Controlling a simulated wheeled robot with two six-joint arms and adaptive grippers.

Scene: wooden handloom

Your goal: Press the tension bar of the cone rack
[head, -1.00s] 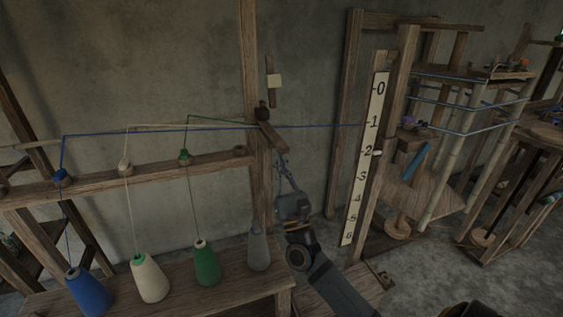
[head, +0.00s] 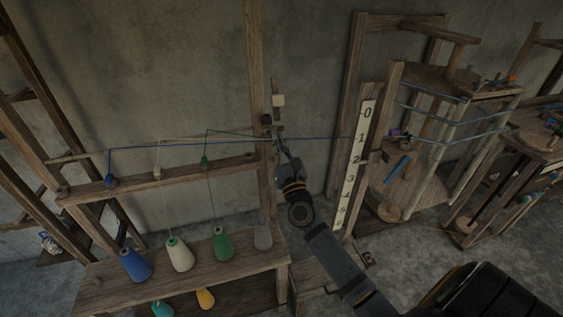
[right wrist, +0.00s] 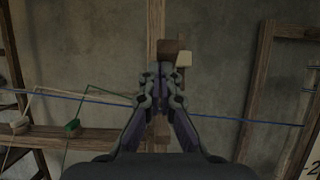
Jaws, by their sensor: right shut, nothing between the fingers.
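The cone rack (head: 165,183) stands at the left, with blue, cream, green and grey cones on its lower shelf. Its upright post (head: 264,190) carries a small dark knob and a short wooden tension bar (head: 273,129), mostly hidden behind my gripper. My right gripper (head: 279,141) is shut and empty, its fingertips at the bar beside the post. I cannot tell whether they touch it. In the right wrist view the closed fingers (right wrist: 161,78) point at the post, just below a wooden block (right wrist: 173,46). My left gripper is out of view.
A blue thread (head: 315,139) runs across from the rack to the numbered scale (head: 357,165). A cream tag (head: 278,100) hangs above the gripper. A warping frame with pale poles (head: 455,150) stands at the right. Teal and yellow cones (head: 206,298) sit lower down.

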